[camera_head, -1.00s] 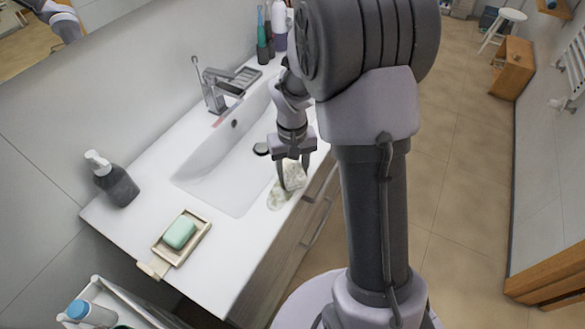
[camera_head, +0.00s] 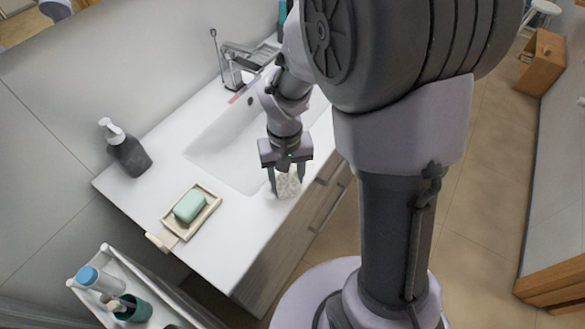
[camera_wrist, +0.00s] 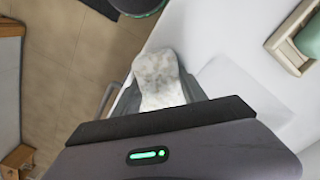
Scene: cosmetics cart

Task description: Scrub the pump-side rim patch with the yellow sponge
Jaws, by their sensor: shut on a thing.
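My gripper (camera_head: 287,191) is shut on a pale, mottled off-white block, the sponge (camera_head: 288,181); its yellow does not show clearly. It is over the front rim of the white basin (camera_head: 222,160), near the counter's front edge. In the wrist view the sponge (camera_wrist: 160,80) sits between the fingers above the white counter. I cannot tell whether it touches the rim. No patch shows clearly beneath it; the sponge and fingers hide that spot. A small pinkish-red mark (camera_head: 234,99) lies on the back rim near the tap. The dark pump bottle (camera_head: 128,152) stands at the counter's back left.
A dish (camera_head: 211,203) with green soap (camera_head: 190,206) lies left of my gripper. The chrome tap (camera_head: 233,70) stands behind the basin. A white cart (camera_head: 105,250) with a cup (camera_head: 132,308) is at lower left. Counter between dish and gripper is clear.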

